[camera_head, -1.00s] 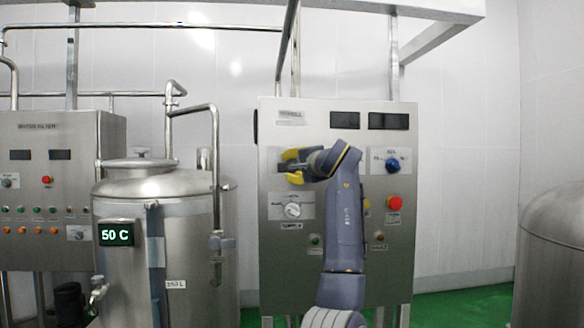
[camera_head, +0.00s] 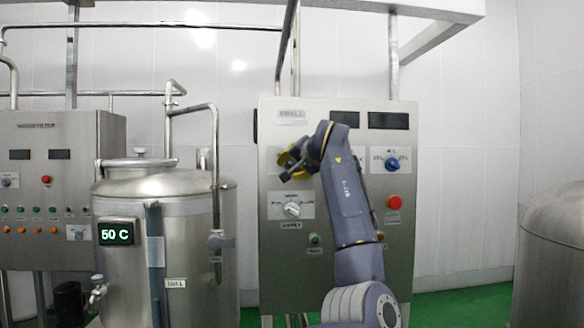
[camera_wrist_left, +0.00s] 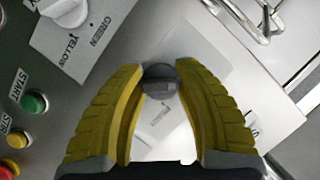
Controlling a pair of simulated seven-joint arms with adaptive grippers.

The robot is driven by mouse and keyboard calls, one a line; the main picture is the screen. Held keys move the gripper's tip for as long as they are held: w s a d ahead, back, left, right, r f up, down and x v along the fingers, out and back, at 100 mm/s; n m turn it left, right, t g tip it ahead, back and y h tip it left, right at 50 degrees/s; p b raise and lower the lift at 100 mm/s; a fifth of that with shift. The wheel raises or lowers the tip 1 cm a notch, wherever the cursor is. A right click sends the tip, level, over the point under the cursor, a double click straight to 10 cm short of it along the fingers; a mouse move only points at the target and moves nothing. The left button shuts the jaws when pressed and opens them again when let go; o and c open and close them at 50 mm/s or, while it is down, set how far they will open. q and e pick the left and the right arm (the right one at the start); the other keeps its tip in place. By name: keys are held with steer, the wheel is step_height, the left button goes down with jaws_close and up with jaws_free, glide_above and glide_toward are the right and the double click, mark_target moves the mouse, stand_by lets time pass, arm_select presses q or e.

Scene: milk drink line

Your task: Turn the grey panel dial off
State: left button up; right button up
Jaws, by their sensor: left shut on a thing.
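The grey dial (camera_wrist_left: 160,82) sits on a pale label plate on the metal panel (camera_head: 345,265). In the left wrist view it lies between the tips of my left gripper's yellow fingers (camera_wrist_left: 159,78). My left gripper is shut on it. In the head view my left gripper (camera_head: 289,163) is at the panel's upper left, tilted, and it hides the dial there. My right gripper is not in view.
A white dial (camera_head: 292,209) sits just below my gripper. A blue dial (camera_head: 392,164) and a red button (camera_head: 395,202) are to the right. A green START button (camera_wrist_left: 34,103) shows in the wrist view. A steel tank (camera_head: 165,250) stands left of the panel.

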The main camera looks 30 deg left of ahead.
arm_select(q)
steer(key=shift+a, duration=0.1)
stand_by(0.3)
steer(key=o, duration=1.2)
steer(key=v, duration=1.2)
steer(key=shift+s, duration=0.1)
